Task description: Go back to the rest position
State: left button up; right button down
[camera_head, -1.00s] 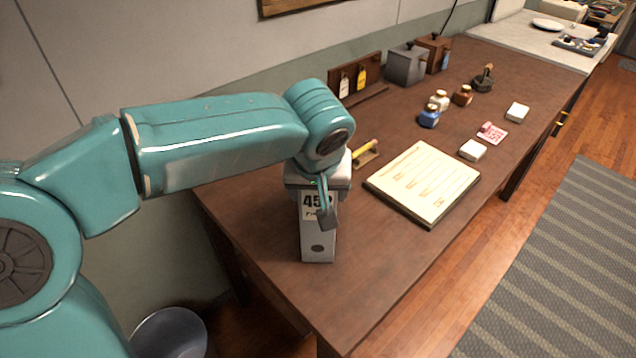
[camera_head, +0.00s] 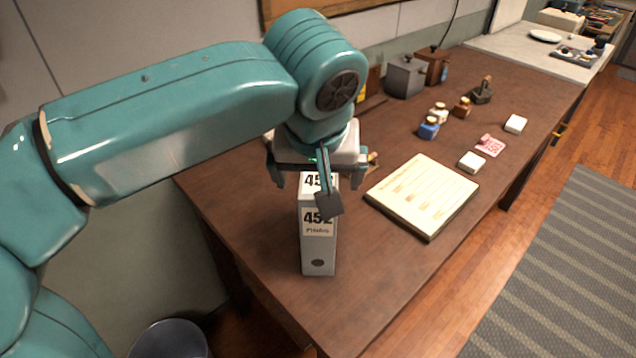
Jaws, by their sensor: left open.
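A light grey binder box (camera_head: 319,255) marked 452 stands upright near the front left part of the brown wooden table (camera_head: 262,250). My left gripper (camera_head: 302,190) is just above the box, at its upper end. Its jaws are apart, with one dark finger pad in front of the box's upper right edge and the other finger to the left. The white gripper body hides part of the table behind it. I cannot tell whether a finger touches the box. My right gripper is not in view.
A cream board (camera_head: 423,195) lies right of the box. Small bottles (camera_head: 429,128), white blocks (camera_head: 471,162) and a pink card (camera_head: 490,145) are farther back. Grey (camera_head: 404,77) and brown (camera_head: 432,65) canisters stand near the wall. A bin (camera_head: 170,340) is on the floor.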

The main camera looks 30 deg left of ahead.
pick_arm(q)
jog(key=shift+s+d+r, duration=0.1)
jog(key=shift+s+r, duration=0.1)
jog(key=shift+r, duration=0.15)
